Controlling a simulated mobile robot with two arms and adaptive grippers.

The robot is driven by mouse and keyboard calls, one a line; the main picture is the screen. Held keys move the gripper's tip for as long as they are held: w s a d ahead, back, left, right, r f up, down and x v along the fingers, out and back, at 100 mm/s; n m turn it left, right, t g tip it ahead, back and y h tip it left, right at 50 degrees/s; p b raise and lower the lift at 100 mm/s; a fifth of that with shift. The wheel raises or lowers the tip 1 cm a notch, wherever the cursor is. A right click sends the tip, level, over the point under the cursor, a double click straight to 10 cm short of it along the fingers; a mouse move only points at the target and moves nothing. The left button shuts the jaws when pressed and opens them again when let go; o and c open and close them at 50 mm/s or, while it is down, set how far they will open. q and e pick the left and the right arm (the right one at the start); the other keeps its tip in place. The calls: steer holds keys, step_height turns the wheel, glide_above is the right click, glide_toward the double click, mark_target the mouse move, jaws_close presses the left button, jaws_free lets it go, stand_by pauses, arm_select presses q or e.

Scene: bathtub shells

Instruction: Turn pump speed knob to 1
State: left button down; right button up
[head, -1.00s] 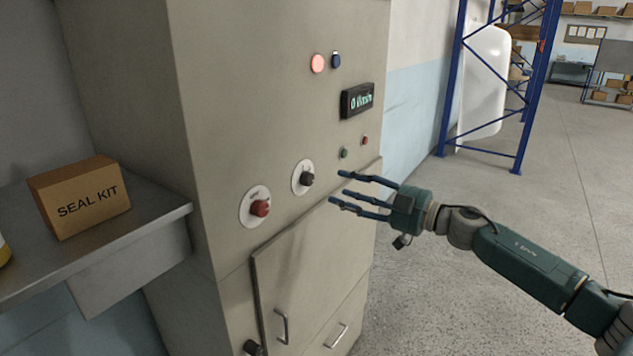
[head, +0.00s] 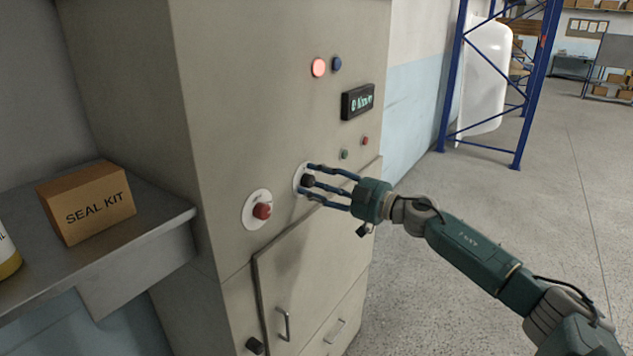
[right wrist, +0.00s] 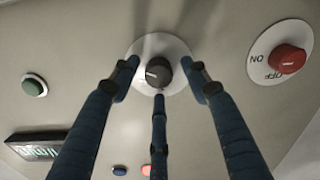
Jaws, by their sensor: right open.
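The dark pump speed knob (head: 307,181) sits on a round white plate on the grey cabinet front. In the right wrist view the knob (right wrist: 158,71) shows a white pointer line, and its scale marks cannot be read. My right gripper (head: 308,182) has its fingers spread around the knob, close to the panel. In the right wrist view the fingertips (right wrist: 160,78) stand around the knob with gaps at the sides; contact cannot be told. My left gripper is not in view.
A red ON/OFF knob (head: 262,211) is left of the dark knob. A lit display (head: 357,101), small green (head: 344,154) and red (head: 365,141) buttons are above right. A cabinet door with a handle (head: 283,325) is below. A seal kit box (head: 88,203) stands on the left shelf.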

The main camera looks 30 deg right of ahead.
steer(key=c, duration=1.1)
